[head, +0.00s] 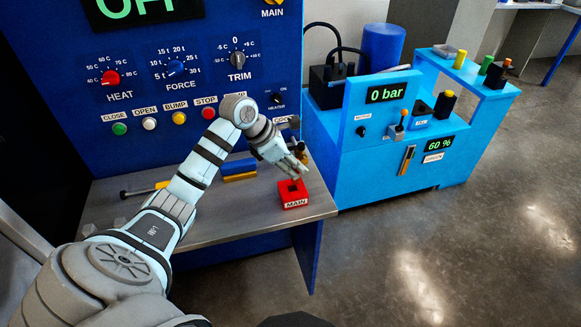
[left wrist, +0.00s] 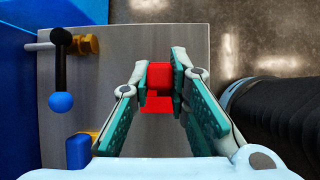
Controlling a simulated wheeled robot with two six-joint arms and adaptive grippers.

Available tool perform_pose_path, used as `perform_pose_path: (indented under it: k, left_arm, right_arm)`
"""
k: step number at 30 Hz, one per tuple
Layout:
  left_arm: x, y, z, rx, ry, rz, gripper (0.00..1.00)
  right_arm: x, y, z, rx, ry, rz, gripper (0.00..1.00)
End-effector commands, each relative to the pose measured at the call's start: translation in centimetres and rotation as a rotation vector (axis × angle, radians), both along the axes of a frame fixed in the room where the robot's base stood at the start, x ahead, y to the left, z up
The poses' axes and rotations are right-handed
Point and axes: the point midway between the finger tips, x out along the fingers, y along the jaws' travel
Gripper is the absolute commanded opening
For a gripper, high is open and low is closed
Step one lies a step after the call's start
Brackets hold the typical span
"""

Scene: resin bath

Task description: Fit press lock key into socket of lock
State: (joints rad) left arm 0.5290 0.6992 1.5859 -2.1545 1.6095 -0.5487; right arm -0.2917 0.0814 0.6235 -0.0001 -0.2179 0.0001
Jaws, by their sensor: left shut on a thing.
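My left gripper (head: 301,171) is over the right part of the grey table, its fingers pointing down. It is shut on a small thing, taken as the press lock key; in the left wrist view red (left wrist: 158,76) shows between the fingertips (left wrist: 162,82). Just below the fingers in the head view is a red block (head: 294,195) labelled MAIN, with a dark square patch in its top. I cannot tell how much of the red between the fingers is key and how much is block. A label reading LOCK (head: 283,121) is on the blue panel, partly hidden behind my wrist.
A lever with a blue ball (left wrist: 61,103) stands near the panel. A light-blue bench (head: 385,165) stands to the right.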

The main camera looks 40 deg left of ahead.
Motion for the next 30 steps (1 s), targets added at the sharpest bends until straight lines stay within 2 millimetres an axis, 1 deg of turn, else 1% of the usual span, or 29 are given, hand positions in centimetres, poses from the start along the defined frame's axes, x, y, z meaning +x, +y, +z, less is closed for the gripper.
perform_pose_path:
  k: [2,5,7,10,12,16,21,30]
  left_arm:
    - [0.0,0.0,0.1,0.0,0.0,0.0,0.0]
    - [-0.1,0.0,0.0,0.001,0.001,-0.001,0.0]
    - [-0.1,0.0,0.0,0.001,0.001,-0.001,0.0]
    - [-0.1,0.1,0.1,-0.001,0.006,0.001,0.0]
    - [0.0,0.1,0.2,-0.005,0.016,0.004,0.0]
    - [0.2,0.2,0.2,-0.015,0.046,0.007,0.0]
    - [0.2,0.2,0.1,-0.016,0.055,0.008,0.0]
    - [0.2,0.2,0.0,-0.016,0.055,0.008,0.0]
  right_arm:
    - [0.8,0.0,0.1,0.0,-0.013,0.0,0.42]
    - [0.8,0.0,0.1,0.0,-0.012,0.0,0.42]
    - [0.2,0.0,0.0,0.0,-0.001,0.0,0.42]
    - [-1.3,0.0,0.1,0.0,0.022,-0.001,0.42]
    - [-1.8,0.0,0.3,0.0,0.031,-0.001,0.42]
    - [-1.5,0.0,0.8,0.0,0.026,-0.001,0.42]
    - [-0.7,0.0,0.8,0.001,0.011,-0.001,0.42]
    - [-0.7,0.2,0.8,0.003,0.012,-0.001,0.42]
